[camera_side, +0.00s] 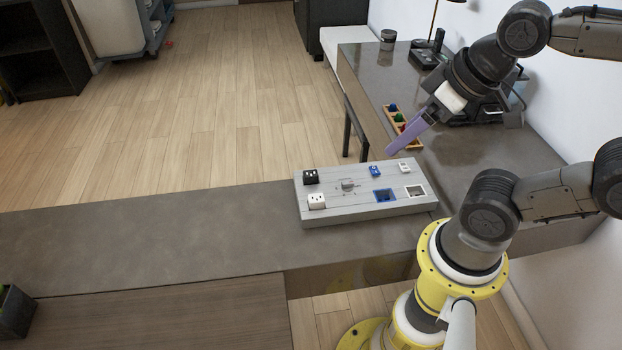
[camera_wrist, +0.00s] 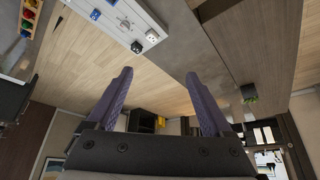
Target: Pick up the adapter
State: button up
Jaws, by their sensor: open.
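A light grey board (camera_side: 345,213) lies on the counter, and part of it shows at the top of the wrist view (camera_wrist: 139,14). A white block with an outlet face (camera_side: 317,202), which looks like the adapter, sits at its front left corner; it also shows in the wrist view (camera_wrist: 152,34). A black block (camera_side: 311,176) sits behind it. A blue piece (camera_side: 375,170) and a white piece (camera_side: 404,168) are at the back right. My gripper (camera_side: 390,152) has purple fingers, open and empty, above and behind the board's right part. It also shows in the wrist view (camera_wrist: 159,74).
Blue (camera_side: 384,195) and grey (camera_side: 415,191) square recesses and a small grey fixture (camera_side: 348,185) are on the board. A wooden tray (camera_side: 417,143) with coloured pieces lies behind my gripper. The counter (camera_side: 170,235) is clear left of the board.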

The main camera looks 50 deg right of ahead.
jog(key=w+r+m, duration=0.4)
jog(key=w+r, duration=0.1)
jog(key=w, duration=0.4)
jog(key=m+g, duration=0.5)
jog(key=g, duration=0.1)
send_over(310, 171)
notch_tip(310, 171, down, 29)
jog(key=shift+f, duration=0.2)
jog(key=shift+s+f, duration=0.1)
jog(key=shift+f, duration=2.8)
